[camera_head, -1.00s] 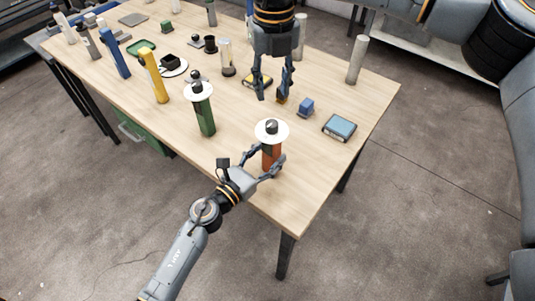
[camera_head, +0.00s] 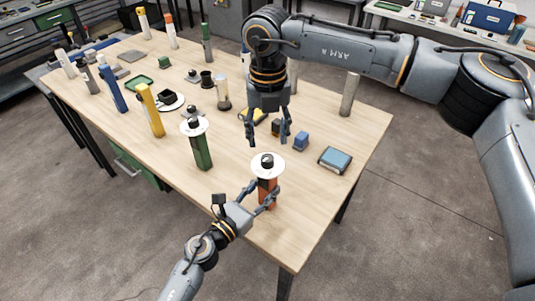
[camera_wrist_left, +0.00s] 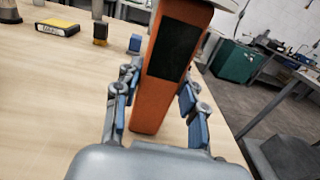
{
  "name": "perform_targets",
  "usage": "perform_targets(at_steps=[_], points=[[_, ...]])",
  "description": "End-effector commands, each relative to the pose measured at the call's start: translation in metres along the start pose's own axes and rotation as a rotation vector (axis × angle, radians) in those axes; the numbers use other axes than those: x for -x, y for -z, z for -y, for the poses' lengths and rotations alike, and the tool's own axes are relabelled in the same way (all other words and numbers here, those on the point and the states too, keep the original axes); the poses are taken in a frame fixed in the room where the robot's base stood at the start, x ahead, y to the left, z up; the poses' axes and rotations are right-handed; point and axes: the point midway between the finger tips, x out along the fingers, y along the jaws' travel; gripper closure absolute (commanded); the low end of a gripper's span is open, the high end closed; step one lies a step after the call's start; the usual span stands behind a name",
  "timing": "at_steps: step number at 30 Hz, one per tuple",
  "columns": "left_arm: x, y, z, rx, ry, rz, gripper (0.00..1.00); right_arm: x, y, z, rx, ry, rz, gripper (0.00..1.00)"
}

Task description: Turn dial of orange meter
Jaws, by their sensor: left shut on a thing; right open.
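The orange meter (camera_head: 268,200) stands upright near the front corner of the table, with a white disc (camera_head: 257,168) and dark dial knob (camera_head: 267,160) on top. My left gripper (camera_head: 262,196) is shut around the meter's body, below the disc. In the left wrist view the orange body (camera_wrist_left: 152,112) with its black panel (camera_wrist_left: 175,50) stands between the fingers; the dial is out of view. My right gripper (camera_head: 268,139) is open and empty, pointing down, above and behind the meter in the head view.
A green meter (camera_head: 202,152) with a white disc stands left of the orange one. A blue block (camera_head: 301,141) and a blue-topped box (camera_head: 335,160) lie to the right. Yellow (camera_head: 151,110) and blue (camera_head: 112,90) posts stand farther left. The table's front edge is close.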

Motion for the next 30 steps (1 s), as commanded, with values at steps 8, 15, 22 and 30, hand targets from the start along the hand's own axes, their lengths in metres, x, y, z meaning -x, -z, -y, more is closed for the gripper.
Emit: perform_targets(at_steps=[8, 15, 22, 30], points=[[0.0, 0.0, 0.0, 0.0, 0.0, -0.001, 1.0, -0.05, 0.001, 0.0, 0.0, 0.0, -0.002, 0.48], [0.0, 0.0, 0.0, 0.0, 0.0, -0.001, 1.0, -0.065, 0.0, 0.0, 0.0, -0.001, 0.0, 0.48], [0.0, 0.0, 0.0, 0.0, -0.001, -0.001, 1.0, -0.065, 0.0, 0.0, 0.0, -0.001, 0.0, 0.48], [0.0, 0.0, 0.0, 0.0, -0.001, -0.001, 1.0, -0.065, 0.0, 0.0, 0.0, 0.0, 0.0, 0.99]])
